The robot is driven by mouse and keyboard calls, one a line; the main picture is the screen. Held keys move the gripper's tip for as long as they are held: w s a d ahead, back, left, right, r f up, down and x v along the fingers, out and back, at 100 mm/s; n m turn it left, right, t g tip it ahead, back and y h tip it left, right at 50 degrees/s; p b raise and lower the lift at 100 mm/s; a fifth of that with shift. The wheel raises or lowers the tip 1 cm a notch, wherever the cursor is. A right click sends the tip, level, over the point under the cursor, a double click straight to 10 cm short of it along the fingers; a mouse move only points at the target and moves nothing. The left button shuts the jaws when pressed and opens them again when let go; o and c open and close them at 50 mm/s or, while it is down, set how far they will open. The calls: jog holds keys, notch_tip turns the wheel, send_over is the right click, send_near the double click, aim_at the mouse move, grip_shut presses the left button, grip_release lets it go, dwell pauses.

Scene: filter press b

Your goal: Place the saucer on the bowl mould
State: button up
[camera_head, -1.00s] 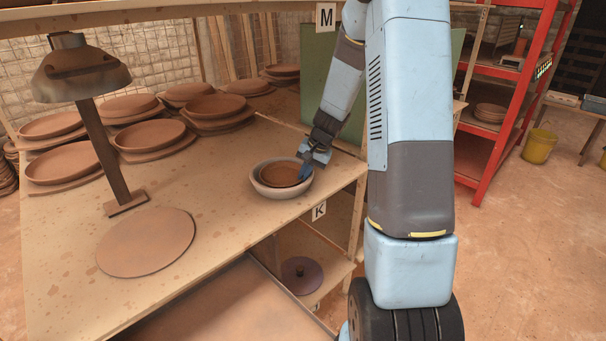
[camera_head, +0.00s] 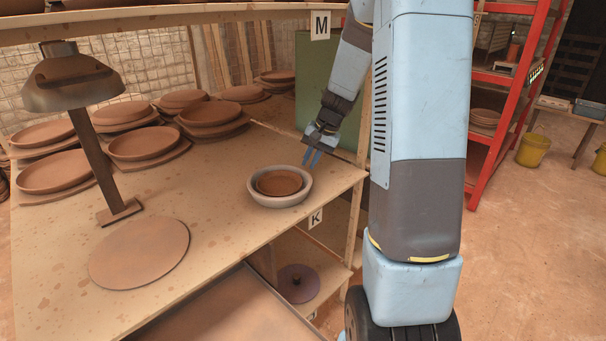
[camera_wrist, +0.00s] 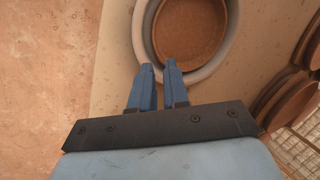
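A brown clay saucer (camera_head: 279,183) rests inside the pale grey bowl mould (camera_head: 294,200), a little below its rim, near the table's front right corner. In the wrist view the saucer (camera_wrist: 190,30) also shows within the ring of the mould (camera_wrist: 205,72), partly cut off by the top edge. My gripper (camera_head: 314,158) is above and behind the mould on its right side, clear of it. Its two blue fingers (camera_wrist: 160,66) are apart with nothing between them. The saucer looks roughly level.
Several clay dishes on boards stand at the back left of the table (camera_head: 200,220). A lamp (camera_head: 75,80) and a flat clay disc (camera_head: 140,253) are at the left. A wooden post stands behind my gripper. A red shelf (camera_head: 520,90) is at the right.

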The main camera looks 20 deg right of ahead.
jog(key=s+a+r+n+t+h, duration=0.1)
jog(key=s+a+r+n, duration=0.15)
jog(key=s+r, duration=0.4)
jog(key=s+a+r+n+h, duration=0.1)
jog(key=s+a+r, duration=0.3)
jog(key=s+r, duration=0.3)
jog(key=s+a+r+n+t, duration=0.1)
jog(key=s+r, duration=0.1)
jog(key=s, duration=0.5)
jog(key=s+a+r+n+t+h, duration=0.1)
jog(key=s+a+r+n, duration=0.1)
jog(key=s, duration=0.6)
jog(key=shift+s+r, duration=0.3)
jog(key=shift+r, duration=0.1)
jog(key=shift+a+n, duration=0.1)
jog(key=shift+n, duration=0.15)
